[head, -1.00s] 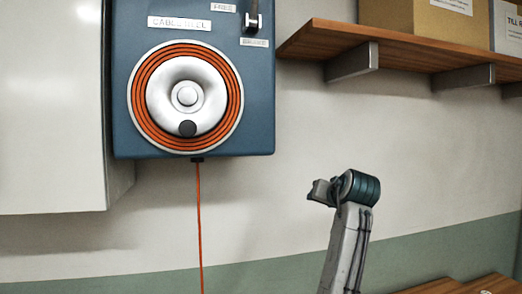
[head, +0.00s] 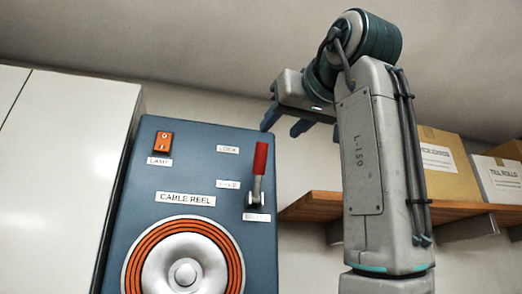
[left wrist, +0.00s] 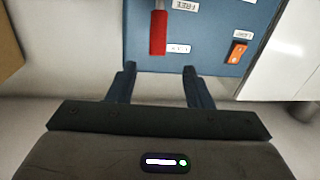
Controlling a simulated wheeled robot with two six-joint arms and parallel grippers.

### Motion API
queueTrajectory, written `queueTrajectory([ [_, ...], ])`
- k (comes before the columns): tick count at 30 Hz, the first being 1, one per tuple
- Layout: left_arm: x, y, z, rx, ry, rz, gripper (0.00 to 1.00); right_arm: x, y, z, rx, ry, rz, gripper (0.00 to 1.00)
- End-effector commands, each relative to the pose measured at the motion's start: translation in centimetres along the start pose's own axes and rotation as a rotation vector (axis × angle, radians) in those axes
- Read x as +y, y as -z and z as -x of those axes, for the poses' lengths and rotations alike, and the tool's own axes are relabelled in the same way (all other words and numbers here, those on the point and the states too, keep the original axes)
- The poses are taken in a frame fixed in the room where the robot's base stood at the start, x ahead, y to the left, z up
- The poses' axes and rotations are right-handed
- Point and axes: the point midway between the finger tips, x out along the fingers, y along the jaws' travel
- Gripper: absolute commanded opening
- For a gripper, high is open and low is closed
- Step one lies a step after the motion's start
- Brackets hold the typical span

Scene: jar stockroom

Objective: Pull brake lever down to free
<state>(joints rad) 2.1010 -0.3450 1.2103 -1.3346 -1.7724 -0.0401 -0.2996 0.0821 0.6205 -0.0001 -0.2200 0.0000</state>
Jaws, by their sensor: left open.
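The brake lever (head: 259,170) has a red grip and points up on the blue cable reel panel (head: 200,140). Its pivot is low, by the label at the bottom right. The red grip reaches up near the LOCK label (head: 228,149); the FREE label (head: 228,184) is lower. My left gripper (head: 286,126) is open and empty, above and right of the grip in the head view. In the left wrist view, which is upside down, the red grip (left wrist: 158,33) lies ahead, between the lines of the two open fingers (left wrist: 159,76), apart from them. My right gripper is not in view.
An orange lamp switch (head: 162,141) is at the panel's upper left; the reel (head: 184,265) is below. A white cabinet (head: 75,150) stands left. A wooden shelf (head: 310,205) with boxes (head: 448,165) is at right, behind my arm.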

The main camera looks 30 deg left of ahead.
Motion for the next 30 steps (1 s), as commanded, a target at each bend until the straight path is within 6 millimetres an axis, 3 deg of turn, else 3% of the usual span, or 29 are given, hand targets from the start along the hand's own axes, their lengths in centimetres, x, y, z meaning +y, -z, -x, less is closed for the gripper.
queueTrajectory([
  [18,0.0,0.2,-9.7,-0.002,0.002,-0.001,0.46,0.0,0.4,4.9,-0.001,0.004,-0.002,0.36],
  [30,0.0,0.0,-10.6,0.000,0.000,0.000,0.46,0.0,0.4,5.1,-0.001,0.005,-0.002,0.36],
])
